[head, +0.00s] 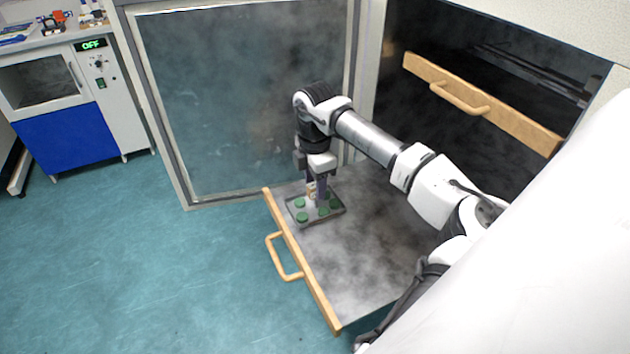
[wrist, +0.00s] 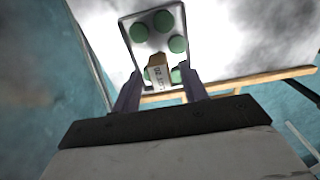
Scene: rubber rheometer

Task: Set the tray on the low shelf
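The tray (head: 333,217) is a small dark tray with several round green pieces on it. It sits on, or just over, the far left corner of the pulled-out low shelf (head: 370,255), a grey metal sheet with a wooden front rail and handle. My gripper (head: 317,197) points down over the middle of the tray. Whether the fingers touch the block is not clear.
A higher shelf with a wooden front (head: 480,100) sits inside the dark cabinet. An open glass door (head: 245,100) stands close behind my gripper. A blue and white machine (head: 70,110) reading OFF is at the far left. The floor (head: 150,270) between is clear.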

